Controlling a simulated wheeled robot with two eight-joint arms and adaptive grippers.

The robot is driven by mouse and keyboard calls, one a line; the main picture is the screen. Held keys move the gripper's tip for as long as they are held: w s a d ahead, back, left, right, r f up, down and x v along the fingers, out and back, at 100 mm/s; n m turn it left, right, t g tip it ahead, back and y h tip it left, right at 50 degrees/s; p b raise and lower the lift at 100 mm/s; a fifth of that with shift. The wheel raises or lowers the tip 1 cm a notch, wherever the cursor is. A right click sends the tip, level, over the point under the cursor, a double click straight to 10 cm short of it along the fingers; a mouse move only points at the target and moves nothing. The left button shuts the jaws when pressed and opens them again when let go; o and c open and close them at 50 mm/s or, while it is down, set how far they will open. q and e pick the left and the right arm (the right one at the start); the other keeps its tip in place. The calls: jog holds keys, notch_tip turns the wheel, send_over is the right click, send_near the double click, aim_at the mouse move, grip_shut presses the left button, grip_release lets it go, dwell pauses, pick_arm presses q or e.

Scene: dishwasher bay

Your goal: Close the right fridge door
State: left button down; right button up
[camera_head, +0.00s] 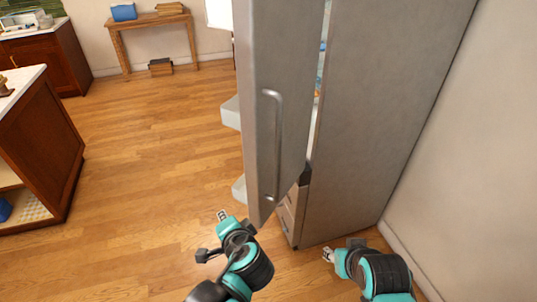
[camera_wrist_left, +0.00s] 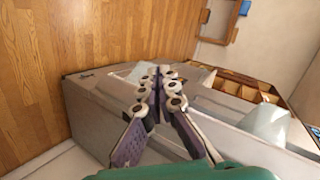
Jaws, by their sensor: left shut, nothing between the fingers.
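The fridge door (camera_head: 262,60) stands open, its grey outer face and long vertical handle (camera_head: 278,145) turned towards me. White door bins (camera_head: 231,112) stick out on its left, inner side. The grey fridge body (camera_head: 375,110) is behind it on the right, with a narrow gap showing some contents. My left gripper (camera_head: 222,216) is low, just left of the door's bottom corner, on the bin side. In the left wrist view its fingers (camera_wrist_left: 160,85) are shut and empty, in front of pale fridge surfaces. I cannot tell whether they touch. My right gripper (camera_head: 328,255) is low near the fridge's base; its opening is unclear.
A wall (camera_head: 470,170) stands close on the right of the fridge. A wooden cabinet (camera_head: 38,150) is at the left, and a wooden table (camera_head: 150,22) with a blue box is at the back. The wooden floor (camera_head: 150,150) left of the door is clear.

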pick_arm(q)
jog(key=w+d+r+m+t+p, duration=0.2)
jog(key=d+r+m+t, duration=0.2)
jog(key=d+r, duration=0.4)
jog(key=m+t, duration=0.2)
jog(key=t, duration=0.1)
send_near(265, 152)
jog(key=shift+h, duration=0.4)
jog(key=b+x, duration=0.1)
jog(key=x, duration=0.3)
jog(key=shift+w+a, duration=0.2)
jog(key=shift+w, duration=0.15)
jog(key=shift+w+a, duration=0.1)
jog(key=shift+w, duration=0.45)
pick_arm(e)
jog(key=shift+r, duration=0.7)
